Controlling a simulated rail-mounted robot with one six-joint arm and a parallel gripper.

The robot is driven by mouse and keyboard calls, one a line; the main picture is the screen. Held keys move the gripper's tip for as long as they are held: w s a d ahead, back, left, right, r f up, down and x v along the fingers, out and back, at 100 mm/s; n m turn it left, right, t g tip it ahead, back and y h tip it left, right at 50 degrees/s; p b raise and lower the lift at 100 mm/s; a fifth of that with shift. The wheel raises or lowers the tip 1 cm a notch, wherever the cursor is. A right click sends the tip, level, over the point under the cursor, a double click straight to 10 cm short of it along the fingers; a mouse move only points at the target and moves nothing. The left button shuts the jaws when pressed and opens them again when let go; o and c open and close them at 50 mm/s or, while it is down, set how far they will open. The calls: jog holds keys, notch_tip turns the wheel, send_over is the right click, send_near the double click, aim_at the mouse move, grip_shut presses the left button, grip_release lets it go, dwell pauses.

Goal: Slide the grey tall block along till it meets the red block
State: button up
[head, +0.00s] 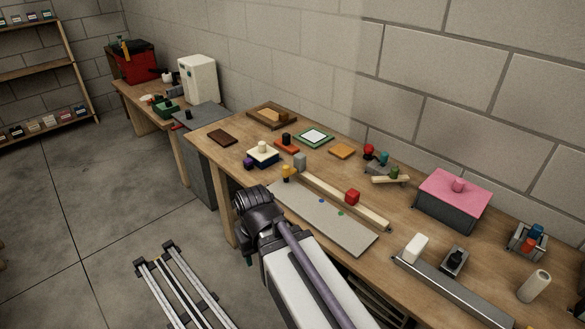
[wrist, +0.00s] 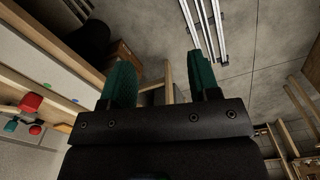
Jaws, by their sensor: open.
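The grey tall block (head: 300,161) stands upright on the workbench at the far left end of a long pale wooden strip (head: 325,190). The red block (head: 352,196) sits farther right along this strip, with a clear gap between the two blocks. A flat grey plate (head: 335,228) lies along the strip's near side. My gripper is low at the bench's near left edge in the head view, its fingers mostly hidden by my arm. In the wrist view my gripper (wrist: 162,80) has its two green fingers apart with nothing held between them.
Yellow pieces (head: 287,172) stand close to the grey block's near left. A cream-topped box (head: 262,154) is farther left. A pink-lidded box (head: 452,200) stands at right.

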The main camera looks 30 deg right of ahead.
jog(key=shift+o, duration=0.3)
jog(key=shift+o, duration=0.8)
jog(key=w+d+r+m+p, duration=0.1)
jog(key=w+d+m, duration=0.1)
jog(key=w+d, duration=0.6)
jog(key=w+d+r+m+h+p, duration=0.1)
jog(key=w+d+m, duration=0.2)
jog(key=w+d, duration=0.5)
jog(key=w, duration=0.6)
jog(key=shift+h, duration=0.3)
jog(key=m+t+h, duration=0.1)
jog(key=m+h, duration=0.2)
jog(key=m, duration=0.7)
send_near(300, 155)
jog(key=b+x, duration=1)
jog(key=x, duration=0.2)
jog(key=shift+a+f, duration=0.1)
jog(key=shift+f, duration=0.1)
jog(key=shift+r, duration=0.15)
jog(key=shift+c, duration=0.3)
